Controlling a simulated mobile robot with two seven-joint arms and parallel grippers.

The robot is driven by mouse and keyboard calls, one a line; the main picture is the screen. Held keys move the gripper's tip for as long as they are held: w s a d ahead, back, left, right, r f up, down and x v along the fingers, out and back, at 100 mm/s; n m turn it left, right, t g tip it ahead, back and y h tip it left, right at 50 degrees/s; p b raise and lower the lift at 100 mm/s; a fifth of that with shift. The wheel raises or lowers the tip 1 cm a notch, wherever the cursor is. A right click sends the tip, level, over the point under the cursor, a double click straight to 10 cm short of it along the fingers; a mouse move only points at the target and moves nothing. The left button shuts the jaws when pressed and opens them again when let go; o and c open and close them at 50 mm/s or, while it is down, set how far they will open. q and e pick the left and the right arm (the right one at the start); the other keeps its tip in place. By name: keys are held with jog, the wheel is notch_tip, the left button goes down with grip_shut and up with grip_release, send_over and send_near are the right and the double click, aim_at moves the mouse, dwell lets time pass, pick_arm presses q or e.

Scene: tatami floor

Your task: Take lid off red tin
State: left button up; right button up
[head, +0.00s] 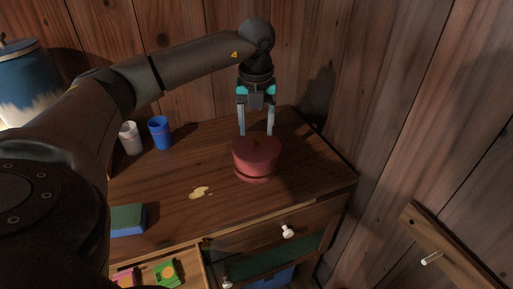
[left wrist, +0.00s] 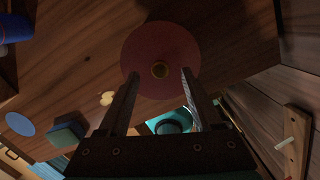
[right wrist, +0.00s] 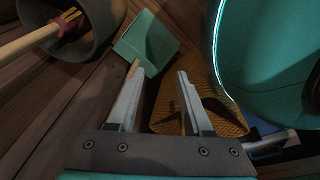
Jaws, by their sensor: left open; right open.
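The red tin (head: 254,170) stands upright on the wooden dresser top, with its red lid (head: 257,147) on it. In the left wrist view nothing is between the fingertips. My right gripper (right wrist: 157,70) is open and empty, away from the tin; it does not show in the head view.
A white cup (head: 130,138) and a blue cup (head: 160,133) stand left of the tin. A green and blue block (head: 128,220) and a pale splotch (head: 200,192) are on the dresser top. A drawer below is open. A grey container (right wrist: 75,30) and a teal box (right wrist: 146,43) are near my right gripper.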

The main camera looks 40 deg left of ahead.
aim_at(256, 142)
pick_arm(q)
jog(key=shift+w+a+f, duration=0.1)
jog(key=shift+f, duration=1.05)
grip_shut()
